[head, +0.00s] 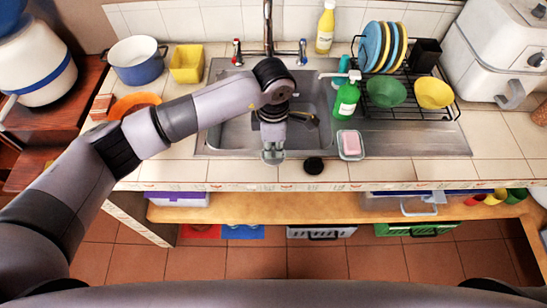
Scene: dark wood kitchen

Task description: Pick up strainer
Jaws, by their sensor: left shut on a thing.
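My left gripper (273,150) points down at the sink's front rim, left of centre. It is shut on a small grey, metallic-looking thing, which seems to be the strainer (273,157). The fingers cover much of it, so its full shape does not show. I cannot tell whether it touches the rim or hangs just above it. My right gripper is not in view.
The steel sink (320,105) lies behind and under my left arm. A black round piece (314,165) lies just right of the gripper. A soap dish (351,145), green soap bottle (347,97) and dish rack (410,95) stand right.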

